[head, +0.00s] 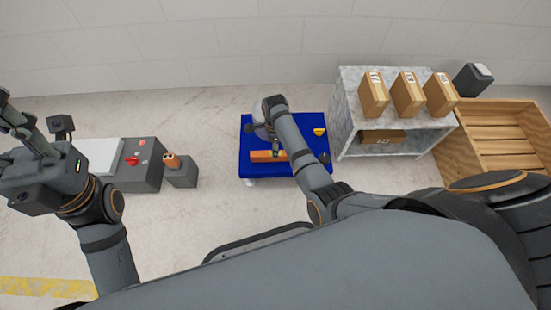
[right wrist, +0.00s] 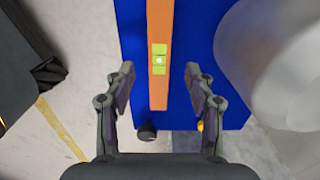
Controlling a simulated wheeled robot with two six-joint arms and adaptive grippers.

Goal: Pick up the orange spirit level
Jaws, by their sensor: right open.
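The orange spirit level (head: 262,156) lies on the blue table (head: 252,171) in the head view, partly hidden by my right arm. In the right wrist view the level (right wrist: 158,88) runs lengthwise up the picture, with a green vial section near its middle. My right gripper (right wrist: 160,72) is open above it, one finger on each side, with gaps between the fingers and the level. In the head view my right gripper (head: 277,146) is over the table. My left gripper (head: 22,125) is at the far left, away from the level; its finger opening is unclear.
A pale round object (right wrist: 285,65) stands right of the level in the wrist view. A yellow item (head: 319,131) and a dark item (head: 325,158) are on the table's right side. A shelf with boxes (head: 345,105) and a wooden crate (head: 505,145) stand further right.

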